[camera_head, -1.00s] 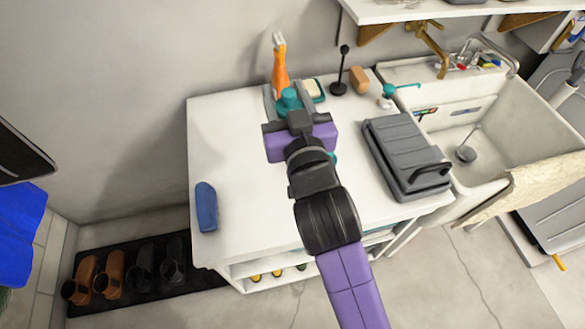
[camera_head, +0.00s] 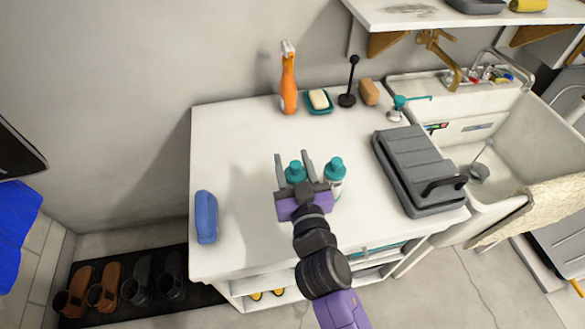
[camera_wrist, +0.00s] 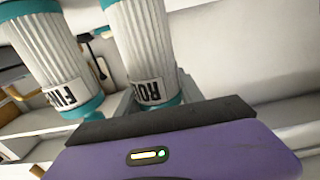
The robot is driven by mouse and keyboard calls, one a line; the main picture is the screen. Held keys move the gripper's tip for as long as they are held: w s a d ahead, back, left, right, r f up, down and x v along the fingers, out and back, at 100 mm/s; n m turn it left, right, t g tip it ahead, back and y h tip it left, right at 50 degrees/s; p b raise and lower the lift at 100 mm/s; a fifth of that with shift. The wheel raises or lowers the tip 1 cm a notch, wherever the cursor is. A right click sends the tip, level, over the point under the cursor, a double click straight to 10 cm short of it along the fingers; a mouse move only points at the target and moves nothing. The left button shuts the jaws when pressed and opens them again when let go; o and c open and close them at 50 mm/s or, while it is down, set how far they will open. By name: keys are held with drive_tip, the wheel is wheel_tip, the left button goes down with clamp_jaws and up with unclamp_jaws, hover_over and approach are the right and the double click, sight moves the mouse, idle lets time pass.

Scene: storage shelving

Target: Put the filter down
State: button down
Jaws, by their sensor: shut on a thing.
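My gripper (camera_head: 293,156) is over the white counter (camera_head: 235,135), shut on a filter with a teal cap (camera_head: 295,172). In the wrist view the held filter (camera_wrist: 142,40) is a white ribbed cylinder with teal ends and a label that seems to start "ROU". A second, similar filter (camera_head: 335,172) stands close beside it on the right; in the wrist view it is on the left (camera_wrist: 42,50), labelled "FIN". The two look apart. The held filter's lower end is hidden in the head view, so I cannot tell whether it touches the counter.
A blue case (camera_head: 206,216) lies at the counter's left. An orange spray bottle (camera_head: 288,85), soap dish (camera_head: 319,108), black stand (camera_head: 347,99) and brown block (camera_head: 369,92) line the back. A grey case (camera_head: 415,165) and sink (camera_head: 510,150) are right. The counter's left-middle is clear.

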drive_tip(key=shift+f, duration=0.45)
drive_tip(key=shift+f+b, duration=0.2)
drive_tip(key=shift+b, duration=0.1)
drive_tip(key=c, duration=0.7)
unclamp_jaws()
drive_tip(key=shift+c, duration=0.2)
drive_tip(key=shift+s+r+p, duration=0.1)
drive_tip(key=shift+r+p, duration=0.1)
drive_tip(key=shift+p, duration=0.1)
drive_tip(key=b+v, duration=0.2)
drive_tip(key=v, duration=1)
drive_tip(key=shift+d, duration=0.1)
